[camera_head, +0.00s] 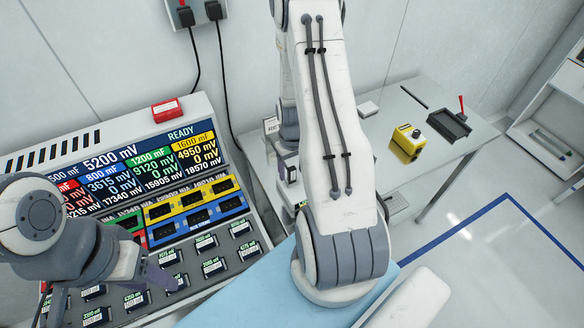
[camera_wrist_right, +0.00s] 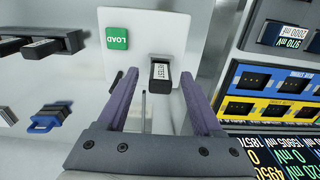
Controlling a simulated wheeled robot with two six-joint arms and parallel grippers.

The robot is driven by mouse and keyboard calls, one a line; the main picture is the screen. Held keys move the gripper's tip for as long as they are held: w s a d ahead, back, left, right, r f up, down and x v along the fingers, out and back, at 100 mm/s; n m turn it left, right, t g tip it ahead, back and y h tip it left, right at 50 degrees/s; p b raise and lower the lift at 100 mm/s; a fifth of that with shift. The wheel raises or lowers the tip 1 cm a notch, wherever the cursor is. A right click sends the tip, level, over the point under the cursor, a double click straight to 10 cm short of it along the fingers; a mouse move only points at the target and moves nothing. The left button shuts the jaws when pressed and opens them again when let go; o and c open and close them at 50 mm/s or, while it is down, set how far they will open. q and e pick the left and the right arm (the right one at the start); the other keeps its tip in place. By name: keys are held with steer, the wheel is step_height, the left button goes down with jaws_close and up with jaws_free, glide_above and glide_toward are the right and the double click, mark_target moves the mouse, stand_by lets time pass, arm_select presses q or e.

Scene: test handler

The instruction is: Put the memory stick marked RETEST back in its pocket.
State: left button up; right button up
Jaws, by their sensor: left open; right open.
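The memory stick marked RETEST (camera_wrist_right: 160,76) is black with a white label. In the right wrist view it is on a white plate (camera_wrist_right: 183,28), beside a green LOAD mark (camera_wrist_right: 117,38). My right gripper (camera_wrist_right: 159,80) is open, its purple fingers on either side of the stick in that view with gaps on both sides. In the head view my right arm hides most of this spot. The test handler's coloured pockets (camera_head: 194,212) are yellow, blue, green and red; several look dark inside. My left gripper (camera_head: 163,276) is open and appears empty over the handler's lower trays.
Several labelled sticks sit in black holders (camera_head: 213,266) on the handler's lower panel. A yellow box (camera_head: 406,144) and black tray (camera_head: 447,124) stand on the side table.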

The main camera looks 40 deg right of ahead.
mark_target(292, 168)
steer(key=shift+f, duration=0.1)
jaws_close()
steer(key=shift+r+p, duration=0.6)
steer(key=shift+r, duration=0.1)
stand_by(0.7)
steer(key=shift+r+p, duration=0.8)
steer(key=shift+r, duration=0.25)
